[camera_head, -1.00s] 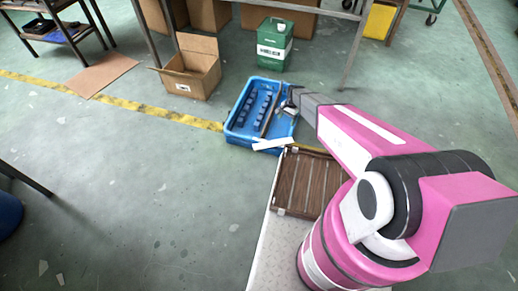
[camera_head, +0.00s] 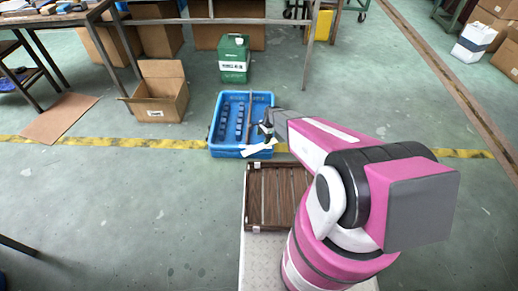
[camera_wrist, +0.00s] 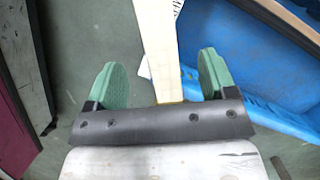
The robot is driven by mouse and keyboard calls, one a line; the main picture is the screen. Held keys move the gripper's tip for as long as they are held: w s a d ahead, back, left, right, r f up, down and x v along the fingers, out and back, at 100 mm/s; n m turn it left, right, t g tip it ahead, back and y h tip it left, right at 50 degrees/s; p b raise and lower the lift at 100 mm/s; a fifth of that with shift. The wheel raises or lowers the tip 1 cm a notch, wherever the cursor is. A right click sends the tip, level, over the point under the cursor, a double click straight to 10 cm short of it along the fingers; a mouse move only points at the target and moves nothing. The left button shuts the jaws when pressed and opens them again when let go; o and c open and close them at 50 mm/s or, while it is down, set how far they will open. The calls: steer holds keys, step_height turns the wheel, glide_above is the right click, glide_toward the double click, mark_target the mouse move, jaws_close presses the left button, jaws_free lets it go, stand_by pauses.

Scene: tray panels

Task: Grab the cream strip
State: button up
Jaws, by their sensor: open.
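The cream strip (camera_wrist: 158,45) runs lengthwise between the two green finger pads of my gripper (camera_wrist: 160,64) in the wrist view. My gripper is open, with a gap on both sides of the strip. The strip's near end meets the gripper body in the picture; its far end is out of frame. In the head view my gripper (camera_head: 266,130) is over the front right part of the blue tray (camera_head: 214,133). A pale strip-like piece (camera_head: 258,149) shows at the tray's front edge; I cannot tell whether it is the cream strip or a paper label.
The blue tray holds rows of dark parts. A brown slatted wooden panel (camera_head: 258,197) lies nearer, on my base. An open cardboard box (camera_head: 155,103) and a green canister (camera_head: 234,62) stand on the floor behind.

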mark_target(260, 147)
steer(key=shift+x, duration=3.05)
steer(key=shift+s+d, duration=0.1)
steer(key=shift+s, duration=0.05)
steer(key=c, duration=1)
